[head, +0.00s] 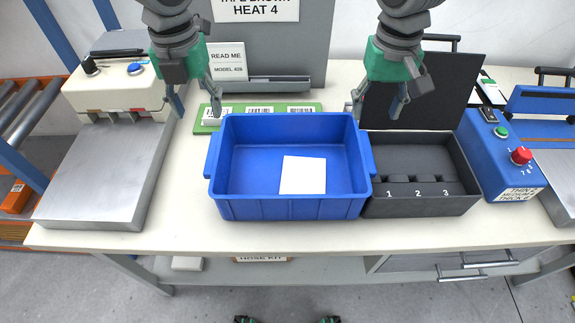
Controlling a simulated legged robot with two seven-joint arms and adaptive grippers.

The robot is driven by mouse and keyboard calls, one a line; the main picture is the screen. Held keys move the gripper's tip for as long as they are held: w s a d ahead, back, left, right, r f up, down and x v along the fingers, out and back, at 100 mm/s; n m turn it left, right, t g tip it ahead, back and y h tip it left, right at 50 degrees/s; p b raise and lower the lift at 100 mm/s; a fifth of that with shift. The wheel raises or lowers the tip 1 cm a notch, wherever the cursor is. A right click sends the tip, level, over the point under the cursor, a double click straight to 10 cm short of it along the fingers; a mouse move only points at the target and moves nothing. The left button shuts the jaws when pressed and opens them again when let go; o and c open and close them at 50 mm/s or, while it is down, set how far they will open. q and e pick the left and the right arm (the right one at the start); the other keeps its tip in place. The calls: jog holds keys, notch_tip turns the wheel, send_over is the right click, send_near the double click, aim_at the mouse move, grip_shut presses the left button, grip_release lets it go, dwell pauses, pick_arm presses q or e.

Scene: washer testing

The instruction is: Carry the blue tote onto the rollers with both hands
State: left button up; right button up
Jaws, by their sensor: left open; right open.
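The blue tote (290,209) sits on the pale worktable, near its front edge, with a white sheet (303,175) lying inside. It has a handle ledge on its left and right sides. My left gripper (196,108) is open and empty, above and behind the tote's back left corner. My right gripper (376,108) is open and empty, above and behind the back right corner. Neither gripper touches the tote.
A dark tray (420,207) numbered 1 to 3 stands against the tote's right side. A green board (262,108) lies behind the tote. A machine with a metal plate (100,175) stands at left, a blue control box (500,160) at right. Little table is free in front.

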pick_arm(q)
send_over(214, 151)
notch_tip(214, 151, down, 7)
jog(key=shift+d+r, duration=0.15)
jog(key=shift+r, duration=0.05)
pick_arm(e)
jog(key=f, duration=0.4)
jog(key=d+f, duration=0.1)
jog(key=f, duration=0.1)
jog(key=shift+f, duration=0.4)
pick_arm(q)
jog(key=f, duration=0.6)
jog(key=shift+a, duration=0.3)
pick_arm(e)
jog(key=f, duration=0.5)
jog(key=shift+a+f, duration=0.3)
jog(key=shift+f, duration=0.1)
pick_arm(q)
jog(key=shift+d, duration=0.15)
pick_arm(e)
jog(key=shift+d, duration=0.15)
